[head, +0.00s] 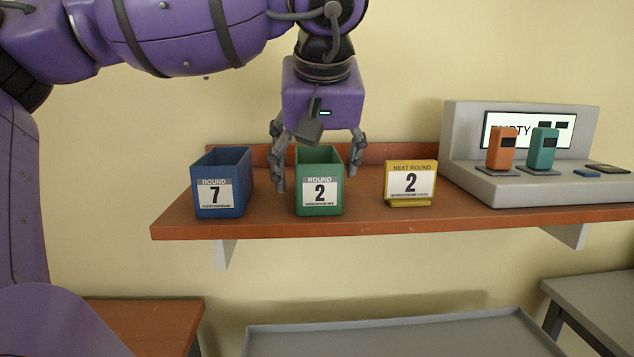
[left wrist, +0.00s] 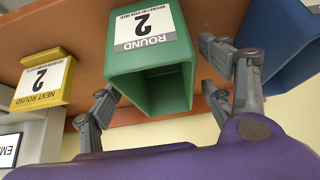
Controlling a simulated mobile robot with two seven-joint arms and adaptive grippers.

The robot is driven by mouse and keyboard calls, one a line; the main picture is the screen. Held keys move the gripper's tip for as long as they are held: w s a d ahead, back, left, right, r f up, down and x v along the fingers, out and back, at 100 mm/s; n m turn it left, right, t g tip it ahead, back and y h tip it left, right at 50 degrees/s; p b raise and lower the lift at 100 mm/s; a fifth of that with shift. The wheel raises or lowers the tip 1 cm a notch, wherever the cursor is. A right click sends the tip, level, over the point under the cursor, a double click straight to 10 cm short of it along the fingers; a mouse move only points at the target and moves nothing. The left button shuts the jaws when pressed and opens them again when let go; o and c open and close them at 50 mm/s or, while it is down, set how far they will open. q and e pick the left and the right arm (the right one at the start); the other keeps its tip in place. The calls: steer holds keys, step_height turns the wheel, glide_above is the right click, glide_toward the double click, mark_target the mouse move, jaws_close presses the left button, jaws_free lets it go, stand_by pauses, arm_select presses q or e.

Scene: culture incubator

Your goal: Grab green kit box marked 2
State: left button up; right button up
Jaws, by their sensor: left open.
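The green kit box (head: 320,204) with a "ROUND 2" label stands upright on the wooden shelf, open at the top. My left gripper (head: 318,180) points down over it, open, with one finger at each side of the box. In the left wrist view the same green box (left wrist: 150,66) shows upside down, its opening facing my gripper (left wrist: 165,105), and the fingers lie on either side. The right gripper is in neither view.
A blue box (head: 221,206) marked 7 stands close to the left. A yellow "NEXT ROUND 2" sign (head: 410,180) stands to the right. A grey station (head: 530,188) with orange and teal devices is farther right on the shelf (head: 172,219). A grey surface (head: 390,340) lies below.

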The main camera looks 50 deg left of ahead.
arm_select(q)
steer(key=shift+x, duration=1.1)
steer(key=c, duration=1.3)
steer(key=shift+r, duration=0.15)
